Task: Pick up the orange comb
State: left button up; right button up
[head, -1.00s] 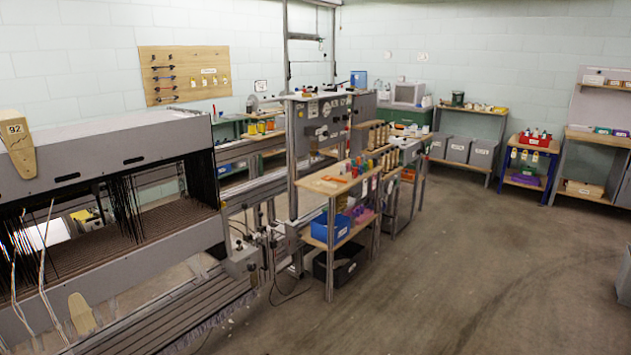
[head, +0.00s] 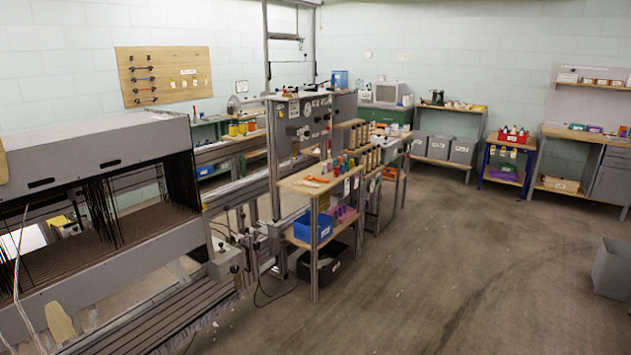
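I cannot make out the orange comb for certain. A small orange-red item (head: 316,179) lies on the wooden top of the cart (head: 297,186) in the middle of the head view, too small to identify. Another orange item (head: 390,173) shows farther back, under the row of spools, and its shape is unclear. Neither of my grippers is in view.
A large grey loom (head: 95,150) fills the left side. Blue (head: 312,228) and black (head: 325,265) bins sit below the cart top. A grey bin (head: 612,268) stands at the far right. Workbenches line the back wall. The concrete floor (head: 440,270) right of the cart is clear.

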aim_at(310, 177)
jog(key=i, duration=2.85)
jog(key=l+z, duration=0.05)
jog(key=l, duration=0.05)
